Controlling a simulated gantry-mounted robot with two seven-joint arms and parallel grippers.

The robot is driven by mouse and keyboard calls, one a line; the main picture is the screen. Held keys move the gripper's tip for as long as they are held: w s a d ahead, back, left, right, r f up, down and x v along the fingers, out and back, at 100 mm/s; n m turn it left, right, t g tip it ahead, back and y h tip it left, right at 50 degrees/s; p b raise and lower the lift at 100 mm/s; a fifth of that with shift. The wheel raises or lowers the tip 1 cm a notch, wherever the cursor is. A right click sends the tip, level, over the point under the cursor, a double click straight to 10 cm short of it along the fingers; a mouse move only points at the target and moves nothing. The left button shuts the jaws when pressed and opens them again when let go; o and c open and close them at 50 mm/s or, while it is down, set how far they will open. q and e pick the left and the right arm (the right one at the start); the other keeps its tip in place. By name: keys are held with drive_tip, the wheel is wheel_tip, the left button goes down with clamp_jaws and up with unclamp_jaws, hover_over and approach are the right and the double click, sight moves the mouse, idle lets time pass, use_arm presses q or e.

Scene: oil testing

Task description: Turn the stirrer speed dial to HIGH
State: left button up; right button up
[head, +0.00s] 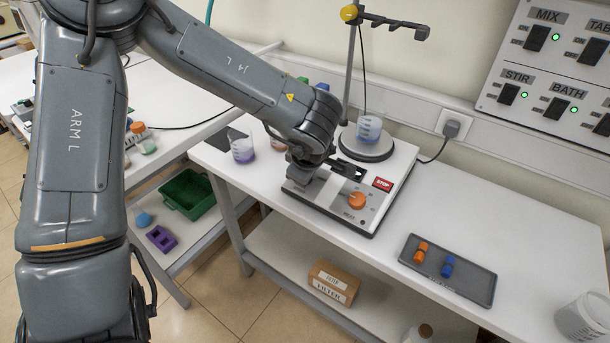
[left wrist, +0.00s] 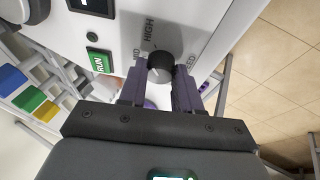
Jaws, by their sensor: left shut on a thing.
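The stirrer (head: 368,219) is a white box on the bench with a round plate on top, an orange heat knob (head: 357,200) and a red STOP button (head: 383,184). In the left wrist view, the black speed dial (left wrist: 160,66) sits on its front panel. The HIGH label (left wrist: 149,30) is printed just above the dial in the picture. My left gripper (left wrist: 159,84) has a finger on each side of the dial and is shut on it. In the head view, my left gripper (head: 303,172) and arm hide the dial. The dial's pointer direction is unclear.
A beaker (head: 369,128) stands on the stirrer plate beside a stand rod (head: 349,75). Another beaker (head: 242,149) stands to the left. A grey tray (head: 475,284) holds an orange and a blue item. The bench right of the stirrer is mostly clear. A green RUN button (left wrist: 99,61) is near the dial.

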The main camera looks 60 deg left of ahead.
use_arm(q)
drive_tip(key=shift+m, duration=0.6)
drive_tip(key=o, duration=1.1)
drive_tip(key=shift+c, duration=0.2)
drive_tip(key=shift+s+d+r, duration=0.1)
drive_tip(key=shift+d+r, duration=0.1)
drive_tip(key=shift+r, duration=0.35)
drive_tip(key=v, duration=0.9)
drive_tip(key=shift+s+d+r, duration=0.2)
drive_tip(key=shift+s+r, duration=0.05)
